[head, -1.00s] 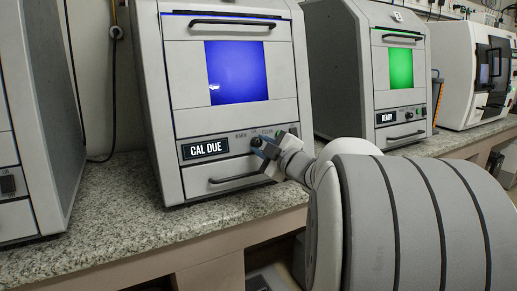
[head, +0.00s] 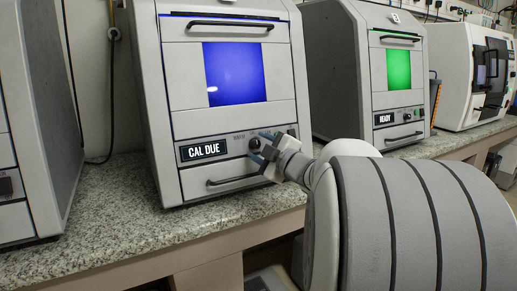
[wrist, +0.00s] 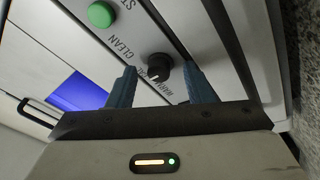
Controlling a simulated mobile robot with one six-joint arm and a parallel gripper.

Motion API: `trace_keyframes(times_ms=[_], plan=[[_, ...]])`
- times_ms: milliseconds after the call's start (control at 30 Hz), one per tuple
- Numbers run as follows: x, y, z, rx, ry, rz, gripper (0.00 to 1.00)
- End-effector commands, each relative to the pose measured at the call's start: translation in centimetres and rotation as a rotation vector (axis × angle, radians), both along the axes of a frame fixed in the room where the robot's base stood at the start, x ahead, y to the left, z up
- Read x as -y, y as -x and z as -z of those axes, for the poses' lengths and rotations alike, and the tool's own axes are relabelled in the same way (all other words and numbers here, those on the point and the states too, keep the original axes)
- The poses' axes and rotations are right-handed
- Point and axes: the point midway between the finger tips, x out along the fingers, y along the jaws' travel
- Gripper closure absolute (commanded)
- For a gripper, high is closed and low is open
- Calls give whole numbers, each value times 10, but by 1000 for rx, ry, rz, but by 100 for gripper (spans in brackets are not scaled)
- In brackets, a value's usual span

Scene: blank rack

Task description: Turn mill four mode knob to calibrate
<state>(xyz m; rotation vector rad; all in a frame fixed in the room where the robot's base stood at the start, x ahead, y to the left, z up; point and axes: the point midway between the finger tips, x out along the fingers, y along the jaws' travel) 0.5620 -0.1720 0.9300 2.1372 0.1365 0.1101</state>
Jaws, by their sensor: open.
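The grey machine with a lit "CAL DUE" display (head: 203,150) and a blue window stands in the middle-left of the head view. Its black mode knob (head: 254,145) is on the front panel, right of the display. A "CLEAN" label is also readable; no "CALIBRATE" label is legible. My gripper (wrist: 160,69) is open, with one blue finger on each side of the knob and visible gaps between. In the head view my gripper (head: 268,146) partly covers the panel labels.
A green button (wrist: 101,14) is beside the knob. A drawer handle (head: 233,180) runs below the panel. A second machine with a "READY" display (head: 384,118) and a green window stands to the right. The granite counter (head: 130,215) in front is clear.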

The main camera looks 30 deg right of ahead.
Motion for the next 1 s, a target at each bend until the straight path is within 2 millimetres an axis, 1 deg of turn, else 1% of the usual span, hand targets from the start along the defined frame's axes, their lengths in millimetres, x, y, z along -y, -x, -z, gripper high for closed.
trace_keyframes(times_ms=[133, 233, 500, 600, 733, 1000], plan=[[0, 2, 0, 0, 0, 0, 54], [2, 11, -1, 0, 0, 1, 54], [9, 56, -1, 0, 0, 4, 54], [11, 68, 0, 0, 0, 4, 54], [11, 77, 2, -1, 0, 2, 54], [11, 78, 2, 0, 0, 0, 54]])
